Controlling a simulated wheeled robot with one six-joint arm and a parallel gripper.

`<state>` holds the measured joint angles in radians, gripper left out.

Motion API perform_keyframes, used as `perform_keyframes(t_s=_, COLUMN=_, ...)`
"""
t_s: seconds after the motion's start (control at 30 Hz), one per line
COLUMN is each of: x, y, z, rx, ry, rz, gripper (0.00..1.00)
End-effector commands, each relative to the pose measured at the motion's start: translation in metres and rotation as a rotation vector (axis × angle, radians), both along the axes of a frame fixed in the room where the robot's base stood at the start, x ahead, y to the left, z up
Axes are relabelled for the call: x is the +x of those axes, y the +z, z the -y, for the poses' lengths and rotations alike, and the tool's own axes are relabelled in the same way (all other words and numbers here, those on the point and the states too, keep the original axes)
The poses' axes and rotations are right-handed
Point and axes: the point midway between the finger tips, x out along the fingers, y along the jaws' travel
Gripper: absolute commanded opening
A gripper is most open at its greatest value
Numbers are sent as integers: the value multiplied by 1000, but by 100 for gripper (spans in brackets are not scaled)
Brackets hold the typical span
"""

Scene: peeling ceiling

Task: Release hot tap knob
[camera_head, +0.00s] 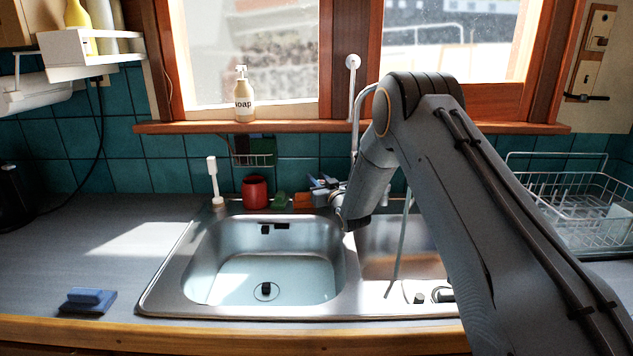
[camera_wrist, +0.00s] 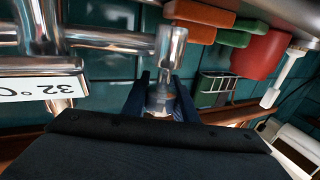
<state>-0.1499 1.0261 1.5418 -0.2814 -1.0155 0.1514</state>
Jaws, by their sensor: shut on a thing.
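The hot tap knob (camera_wrist: 161,97) is a chrome piece at the end of the tap body in the wrist view. My gripper (camera_wrist: 162,84) has one dark finger on each side of it and is shut on it. The chrome tap body (camera_wrist: 110,40) runs left from the knob, with a white tag (camera_wrist: 40,90) that reads 32°C upside down. In the head view my gripper (camera_head: 328,190) is at the back of the sink, and my arm hides most of the tap. The knob cannot be made out clearly there.
The steel double sink (camera_head: 160,285) lies below. A red pot (camera_head: 255,192), a white brush (camera_head: 213,180) and a wire caddy (camera_head: 253,158) are left of my gripper. A soap bottle (camera_head: 243,95) stands on the sill. A dish rack (camera_head: 570,190) is at right. The left counter is mostly clear.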

Motion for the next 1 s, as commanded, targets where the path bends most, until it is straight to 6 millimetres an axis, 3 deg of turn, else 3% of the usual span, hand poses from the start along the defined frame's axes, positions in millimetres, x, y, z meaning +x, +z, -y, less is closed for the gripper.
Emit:
perform_keyframes(t_s=0.6, x=3, y=-3, z=15, rx=0, ry=-461, rz=0, gripper=3)
perform_keyframes(t_s=1.0, x=2, y=-1, z=23, rx=-1, ry=-638, rz=-1, gripper=3)
